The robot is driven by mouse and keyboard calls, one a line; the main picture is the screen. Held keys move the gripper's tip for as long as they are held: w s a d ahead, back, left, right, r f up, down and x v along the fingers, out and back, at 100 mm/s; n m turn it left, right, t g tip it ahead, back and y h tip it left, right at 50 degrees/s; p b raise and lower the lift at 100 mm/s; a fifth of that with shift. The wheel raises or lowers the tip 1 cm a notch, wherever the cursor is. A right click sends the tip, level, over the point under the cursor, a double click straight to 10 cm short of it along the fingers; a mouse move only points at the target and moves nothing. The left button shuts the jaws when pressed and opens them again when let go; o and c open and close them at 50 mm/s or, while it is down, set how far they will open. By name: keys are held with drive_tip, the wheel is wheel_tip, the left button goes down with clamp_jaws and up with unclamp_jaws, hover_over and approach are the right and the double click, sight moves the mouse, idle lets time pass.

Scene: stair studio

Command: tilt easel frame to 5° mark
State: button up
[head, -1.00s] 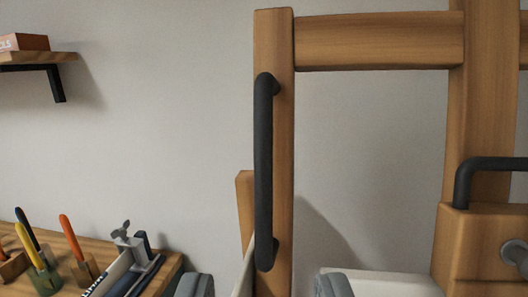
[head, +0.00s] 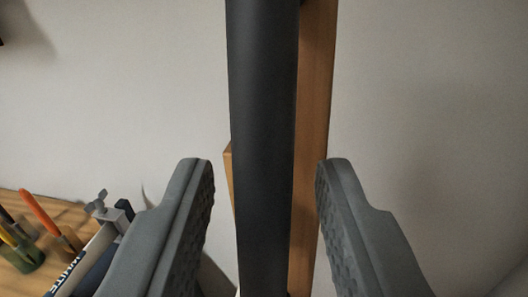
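The easel frame's wooden upright (head: 317,130) stands in the middle of the view. Its black vertical handle (head: 263,130) is in front of it, very close to the camera. My gripper (head: 264,175) is open, with one grey finger on each side of the handle. A gap shows between each finger and the handle; the left finger is a little nearer to it. The rest of the frame and any angle mark are out of view.
A plain wall is behind; the space right of the upright looks clear.

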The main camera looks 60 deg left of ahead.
drive_tip(key=shift+w+a, duration=0.1)
drive_tip(key=shift+a, duration=0.05)
clamp_jaws()
drive_tip(key=s+d+r+t+y, duration=0.1)
drive_tip(key=s+d+r, duration=0.1)
drive_tip(key=s+d, duration=1.1)
idle(0.3)
unclamp_jaws()
idle(0.4)
